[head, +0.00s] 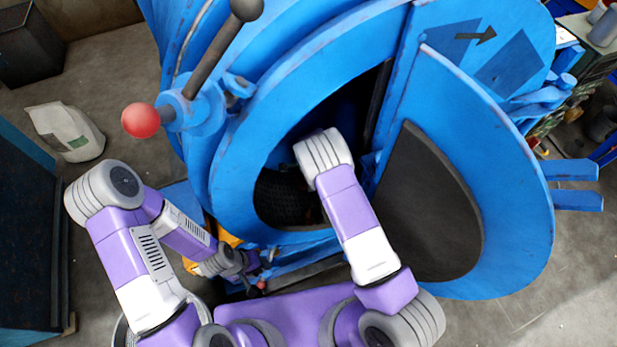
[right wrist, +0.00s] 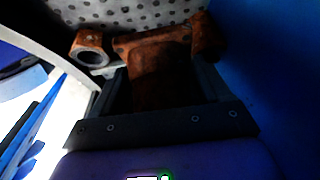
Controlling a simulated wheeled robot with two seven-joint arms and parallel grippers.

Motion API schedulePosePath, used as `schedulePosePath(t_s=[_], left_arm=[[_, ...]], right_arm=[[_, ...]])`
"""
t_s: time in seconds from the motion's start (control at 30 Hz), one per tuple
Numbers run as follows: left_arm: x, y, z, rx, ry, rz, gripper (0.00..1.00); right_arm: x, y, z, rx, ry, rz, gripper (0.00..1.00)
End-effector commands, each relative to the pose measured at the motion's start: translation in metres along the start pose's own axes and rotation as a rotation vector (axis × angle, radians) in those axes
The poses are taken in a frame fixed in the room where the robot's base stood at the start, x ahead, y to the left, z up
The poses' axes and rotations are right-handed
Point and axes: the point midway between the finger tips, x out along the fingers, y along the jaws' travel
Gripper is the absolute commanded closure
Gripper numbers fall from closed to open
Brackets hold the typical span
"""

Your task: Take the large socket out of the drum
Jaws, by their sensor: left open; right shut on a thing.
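The blue drum (head: 240,150) stands open, and my right arm reaches through its opening. My right gripper is hidden inside it in the head view. In the right wrist view my right gripper (right wrist: 162,88) is shut on a rusty brown piece, apparently the large socket (right wrist: 160,72), which lies between its fingers. A smaller rusty ring-shaped piece (right wrist: 90,48) is at its left and another rusty rounded piece (right wrist: 208,38) at its right. Whether these are joined to it is unclear. My left gripper (head: 262,270) is open and empty, low outside the drum.
The drum's round blue door (head: 515,225) is swung open at the right. A lever with a red knob (head: 140,121) sticks out at upper left. A perforated grey surface (right wrist: 130,12) lies close beyond the right gripper. A white bag (head: 68,130) lies on the floor at left.

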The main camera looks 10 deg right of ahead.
Motion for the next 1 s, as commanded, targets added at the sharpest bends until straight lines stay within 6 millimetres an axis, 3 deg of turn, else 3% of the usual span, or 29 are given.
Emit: schedulePosePath(t_s=[0.8,1.0], left_arm=[[-0.028,0.011,0.001,0.0,0.0,0.0,0.57],[-0.029,0.011,0.001,0.0,0.0,0.0,0.57]], right_arm=[[-0.048,-0.021,0.001,0.0,-0.001,-0.006,1.0],[-0.049,-0.021,0.001,0.0,0.0,-0.006,1.0]])
